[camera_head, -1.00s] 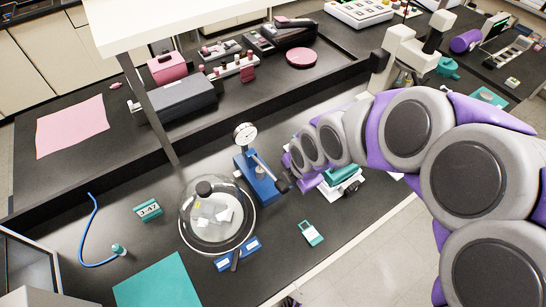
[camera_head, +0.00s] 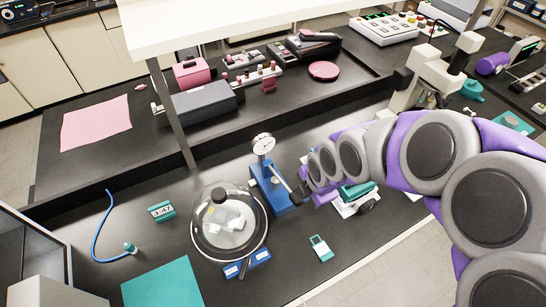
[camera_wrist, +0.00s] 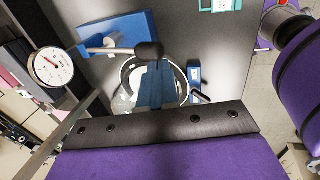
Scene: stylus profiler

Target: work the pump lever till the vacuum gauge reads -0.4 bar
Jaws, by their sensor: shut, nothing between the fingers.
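The blue vacuum pump (camera_head: 269,191) stands on the dark bench right of the glass bell jar (camera_head: 213,239). Its lever (camera_head: 279,177) is a pale rod slanting down to the right. In the wrist view the lever (camera_wrist: 105,50) ends in a black knob (camera_wrist: 149,50). My gripper (camera_wrist: 153,66) is shut and empty, its fingertips at the knob; I cannot tell whether they touch it. The white dial gauge (camera_head: 263,144) stands behind the pump and also shows in the wrist view (camera_wrist: 51,67). Its needle is too small to read.
A white and teal device (camera_head: 357,196) sits close beneath my arm. A metal post (camera_head: 172,112) and white shelf (camera_head: 205,24) rise behind.

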